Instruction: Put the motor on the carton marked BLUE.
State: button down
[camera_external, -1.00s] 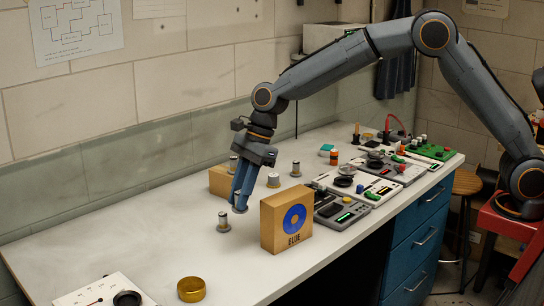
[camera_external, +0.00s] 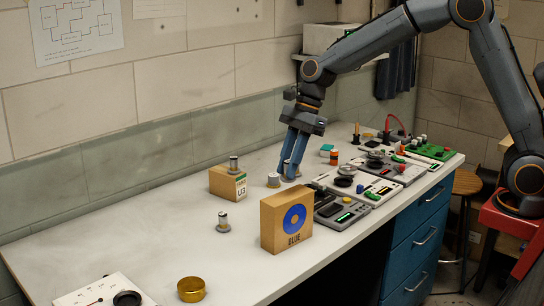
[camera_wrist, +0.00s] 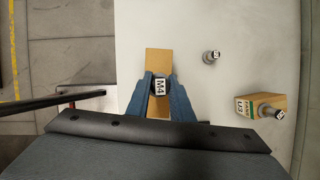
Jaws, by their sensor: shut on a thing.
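The carton marked BLUE (camera_external: 270,226), tan with a blue disc, stands upright near the bench's front edge. My gripper (camera_external: 290,173) is shut on a motor and holds it a little above this carton's top. In the wrist view the motor (camera_wrist: 160,86) shows an end label reading M4, between the blue fingers. The carton's top (camera_wrist: 158,60) lies behind and below it. The gap between motor and carton is hard to judge. No other object shows on the visible part of the carton's top.
Another motor (camera_external: 223,222) stands on the bench to the left. A carton marked U3 (camera_external: 223,185) carries a motor (camera_external: 233,165). Electronic modules (camera_external: 343,206) crowd the right; a gold ring-shaped dish (camera_external: 191,290) is at front.

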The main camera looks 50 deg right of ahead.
jog(key=shift+f+p, duration=0.4)
jog(key=shift+f, duration=1.65)
jog(key=shift+f, duration=0.15)
jog(key=c, duration=1.6)
grip_release()
jog(key=shift+o, duration=0.2)
jog(key=w+b+v, duration=0.1)
jog(key=b+v, duration=0.2)
jog(key=v, duration=0.9)
jog(key=s+d+f+n+h, duration=0.4)
jog(key=s+d+f+n, duration=1.5)
jog(key=s+d, duration=0.2)
jog(key=shift+d+f+n+h, duration=0.3)
jog(key=shift+d+n, duration=0.1)
jog(key=shift+d, duration=0.7)
